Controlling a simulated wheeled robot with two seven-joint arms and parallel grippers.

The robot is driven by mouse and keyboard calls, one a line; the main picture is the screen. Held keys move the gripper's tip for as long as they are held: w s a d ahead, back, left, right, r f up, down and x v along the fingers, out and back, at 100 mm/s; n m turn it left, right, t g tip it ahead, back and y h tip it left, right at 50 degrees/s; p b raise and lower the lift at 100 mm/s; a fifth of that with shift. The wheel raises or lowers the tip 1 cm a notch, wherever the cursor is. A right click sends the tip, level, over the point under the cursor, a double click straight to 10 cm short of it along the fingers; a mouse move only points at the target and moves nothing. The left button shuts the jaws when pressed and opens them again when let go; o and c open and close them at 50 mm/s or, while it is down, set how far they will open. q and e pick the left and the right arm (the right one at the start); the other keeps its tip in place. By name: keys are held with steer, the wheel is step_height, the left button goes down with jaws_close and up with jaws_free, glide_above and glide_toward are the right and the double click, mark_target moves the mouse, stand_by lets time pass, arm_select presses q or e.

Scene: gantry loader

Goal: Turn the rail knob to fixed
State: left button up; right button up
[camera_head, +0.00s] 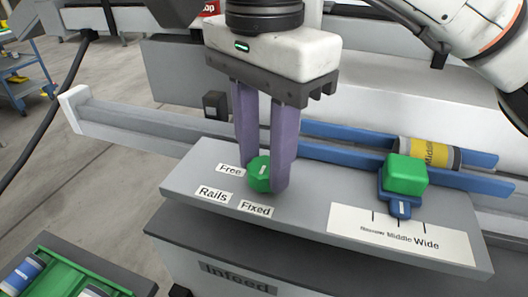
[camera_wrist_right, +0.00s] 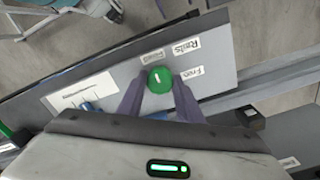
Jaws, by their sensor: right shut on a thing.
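The green rail knob (camera_head: 258,176) sits on the grey panel (camera_head: 305,203) among the labels Free (camera_head: 230,170), Rails (camera_head: 213,194) and Fixed (camera_head: 256,208). My right gripper (camera_head: 264,181) points down, its two purple fingers on either side of the knob, shut on it. In the right wrist view the knob (camera_wrist_right: 159,80) shows between the fingers, with a short white mark on top; I cannot tell exactly which label the mark points to. The fingers partly cover the knob in the head view. My left gripper is not in view.
On the right of the panel, a green block (camera_head: 405,174) on a blue pointer stands over a width scale (camera_head: 400,236). A yellow can (camera_head: 428,153) lies between blue rails behind it. A green-lined tray (camera_head: 62,268) with cans is at lower left.

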mark_target(263, 166)
steer(key=o, duration=1)
steer(key=shift+o, duration=0.2)
step_height(263, 166, up, 10)
steer(key=shift+r, duration=0.2)
